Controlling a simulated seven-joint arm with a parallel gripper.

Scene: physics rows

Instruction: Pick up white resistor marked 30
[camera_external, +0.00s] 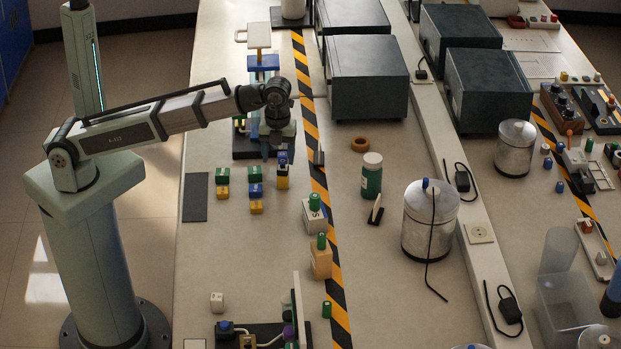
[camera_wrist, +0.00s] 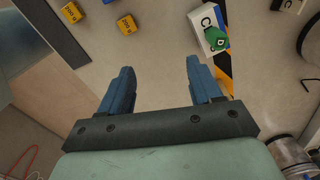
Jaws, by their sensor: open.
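A small white cube (camera_external: 217,302) stands on the near left part of the bench, with a dark mark on it too small to read. A second white piece (camera_external: 195,344) is cut off by the bottom edge. I cannot tell which is the resistor marked 30, and no plain white cube shows in the wrist view. My gripper (camera_wrist: 160,68) is open, with nothing between its two blue fingers. In the external view it hangs at the far left part of the bench, well beyond the white cube.
Yellow blocks (camera_wrist: 126,25) and a white block with a green top (camera_wrist: 209,31) lie ahead of the fingers. A tan block (camera_external: 321,262), a green bottle (camera_external: 372,177) and a metal canister (camera_external: 430,222) stand to the right.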

